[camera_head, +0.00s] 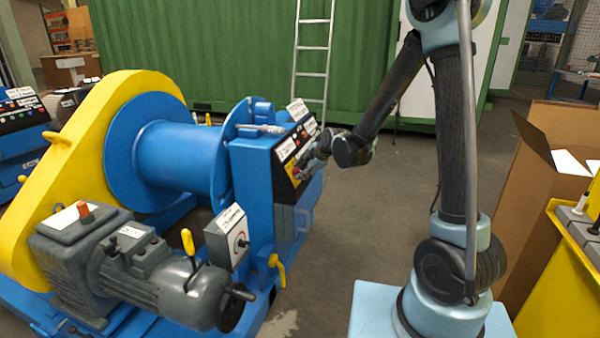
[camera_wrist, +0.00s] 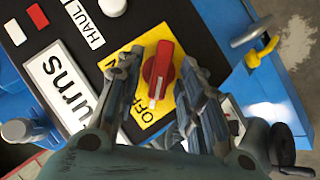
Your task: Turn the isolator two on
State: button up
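The isolator is a red rotary knob (camera_wrist: 158,72) on a yellow plate (camera_wrist: 147,108) with OFF and ON lettering, on a black panel. The knob's white line lies along its length, tilted slightly from vertical in the wrist view. My gripper (camera_wrist: 155,88) is open, with one finger on each side of the knob and gaps visible between. In the head view my gripper (camera_head: 305,165) is at the sloped control panel (camera_head: 291,145) of the blue winch and hides much of the yellow plate. No number for the isolator is readable.
The panel also carries a white button (camera_wrist: 112,6), a red key (camera_wrist: 37,16) and a "turns" label (camera_wrist: 68,90). The winch drum (camera_head: 175,160) is left of the panel; open floor (camera_head: 350,220) lies right.

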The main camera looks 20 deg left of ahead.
jog(key=shift+w+a+f, duration=0.1)
jog(key=shift+a+f, duration=0.05)
jog(key=shift+f, duration=0.1)
grip_shut()
jog(key=shift+w+a+r, duration=0.1)
jog(key=shift+w+a, duration=0.05)
jog(key=shift+a, duration=0.15)
jog(key=shift+d, duration=0.1)
